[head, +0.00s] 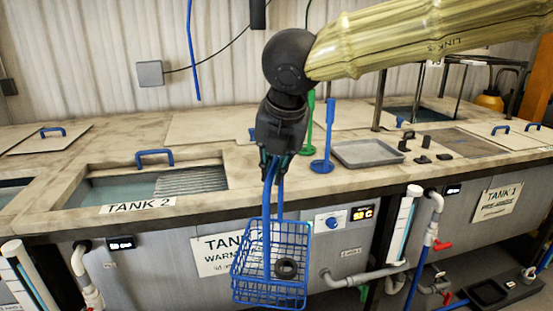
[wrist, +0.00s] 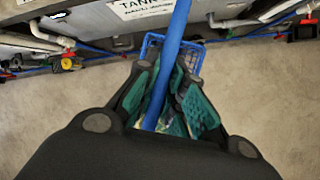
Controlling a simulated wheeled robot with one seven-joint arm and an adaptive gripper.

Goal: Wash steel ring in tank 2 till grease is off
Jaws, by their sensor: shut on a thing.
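My gripper (head: 274,165) is shut on the blue handle of a blue wire basket (head: 252,262). The basket hangs upright in front of the tank bench, below its top edge. A dark ring (head: 287,268) lies inside the basket; whether grease is on it I cannot tell. In the wrist view the gripper (wrist: 165,122) has its green pads on either side of the handle, and part of the basket (wrist: 190,52) shows beyond; the ring is hidden there. Tank 2 (head: 125,208), labelled on its rim, stands left of the gripper, partly open with bluish liquid and a ribbed surface visible.
A blue-handled lid (head: 155,158) is at tank 2's back edge. Right of the gripper stand a green post (head: 309,125), a blue post (head: 323,140) and a grey tray (head: 367,153). Tank 1's sign (head: 497,200) is far right. Pipes and valves (head: 432,235) stick out along the bench front.

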